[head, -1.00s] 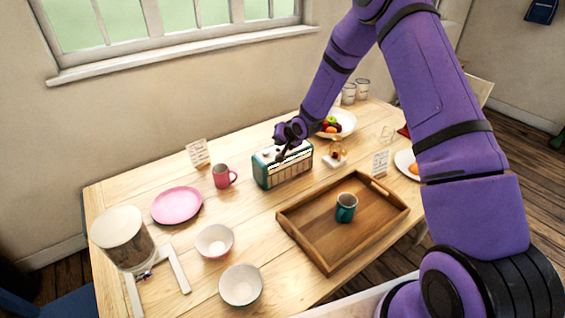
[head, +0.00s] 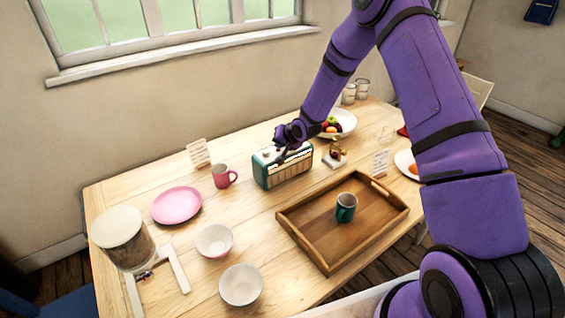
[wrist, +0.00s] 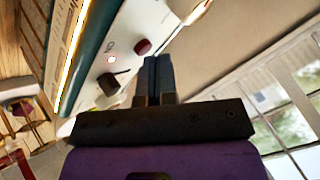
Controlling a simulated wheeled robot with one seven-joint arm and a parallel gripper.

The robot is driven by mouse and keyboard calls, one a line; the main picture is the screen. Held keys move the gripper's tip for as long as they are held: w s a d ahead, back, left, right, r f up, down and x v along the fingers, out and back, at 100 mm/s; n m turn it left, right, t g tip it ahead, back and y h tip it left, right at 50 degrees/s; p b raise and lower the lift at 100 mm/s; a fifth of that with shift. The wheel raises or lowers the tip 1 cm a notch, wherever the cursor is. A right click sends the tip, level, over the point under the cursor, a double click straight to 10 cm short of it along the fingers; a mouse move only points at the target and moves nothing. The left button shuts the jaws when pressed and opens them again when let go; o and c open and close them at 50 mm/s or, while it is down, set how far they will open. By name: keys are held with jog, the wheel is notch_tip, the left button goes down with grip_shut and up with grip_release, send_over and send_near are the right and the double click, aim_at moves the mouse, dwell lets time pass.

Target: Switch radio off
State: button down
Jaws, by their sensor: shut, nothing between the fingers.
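The radio (head: 283,171) is a teal and cream box with a lit front dial, standing upright on the table beyond the wooden tray. My gripper (head: 281,157) is over the radio's top. In the wrist view my gripper's fingers (wrist: 157,60) are together and empty, close beside the red button and lever. I cannot tell whether they touch the radio.
A pink mug (head: 222,176) stands just left of the radio. A small brass object (head: 337,150) and a fruit bowl (head: 340,122) are to its right. The wooden tray (head: 318,264) holding a teal mug (head: 346,207) lies in front.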

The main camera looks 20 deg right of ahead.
jog(key=shift+r, duration=0.1)
dwell(0.3)
jog(key=shift+r, duration=0.4)
jog(key=shift+r, duration=3)
